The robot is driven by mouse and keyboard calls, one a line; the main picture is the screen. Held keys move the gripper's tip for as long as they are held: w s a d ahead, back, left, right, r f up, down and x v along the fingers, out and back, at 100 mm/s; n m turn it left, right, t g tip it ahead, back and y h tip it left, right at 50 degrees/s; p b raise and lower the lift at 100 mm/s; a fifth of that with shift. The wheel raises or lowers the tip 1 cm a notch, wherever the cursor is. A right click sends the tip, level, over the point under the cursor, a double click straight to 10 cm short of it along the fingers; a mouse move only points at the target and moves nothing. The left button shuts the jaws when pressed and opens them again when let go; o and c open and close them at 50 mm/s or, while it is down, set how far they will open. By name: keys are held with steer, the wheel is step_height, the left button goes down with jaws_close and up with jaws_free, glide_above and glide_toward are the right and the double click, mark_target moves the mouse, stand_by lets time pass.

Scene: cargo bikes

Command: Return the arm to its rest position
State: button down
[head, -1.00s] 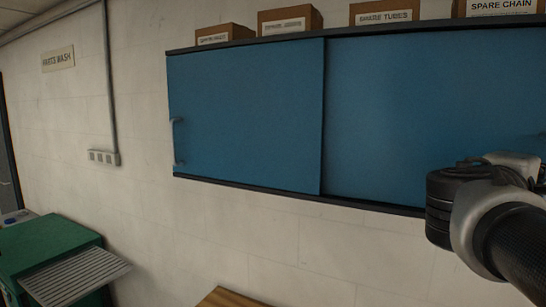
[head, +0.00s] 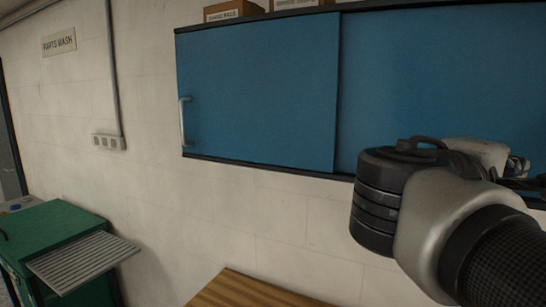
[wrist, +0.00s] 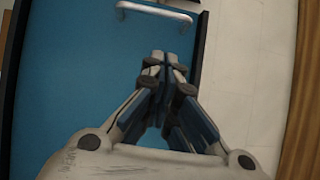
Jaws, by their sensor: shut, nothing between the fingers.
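My arm's wrist (head: 430,215) fills the lower right of the head view, in front of the blue wall cabinet. In the wrist view my gripper (wrist: 166,58) is shut and empty, its fingertips together over the blue cabinet door (wrist: 80,60). A pale bar handle (wrist: 153,11) shows just beyond the fingertips; I see no contact with it. In the head view the fingers are mostly hidden or cut off at the right. The left sliding door (head: 260,95) there carries its handle (head: 184,121) at its left edge.
A wooden surface (head: 245,290) lies below the cabinet. A green parts washer (head: 50,235) with a ribbed tray (head: 82,263) stands at the lower left. Cardboard boxes (head: 235,10) sit on the cabinet.

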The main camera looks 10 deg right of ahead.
steer(key=s+a+f+m+g+y+b, duration=0.1)
steer(key=s+a+f+y+b, duration=0.2)
steer(key=f, duration=0.8)
steer(key=s+a+f+y, duration=0.1)
steer(key=a+f+y, duration=0.25)
steer(key=f, duration=0.85)
steer(key=s+a+f+m+y+b, duration=0.1)
steer(key=s+a+f+y, duration=0.2)
steer(key=a+f, duration=0.5)
steer(key=s+a+f+m+g+y+b, duration=0.1)
steer(key=s+a+f+m+y+b, duration=0.1)
steer(key=a+f+y, duration=0.4)
step_height(320, 180, down, 3)
steer(key=shift+s+a+f, duration=0.15)
steer(key=shift+s+a, duration=0.3)
steer(key=shift+a, duration=0.45)
steer(key=shift+y, duration=0.25)
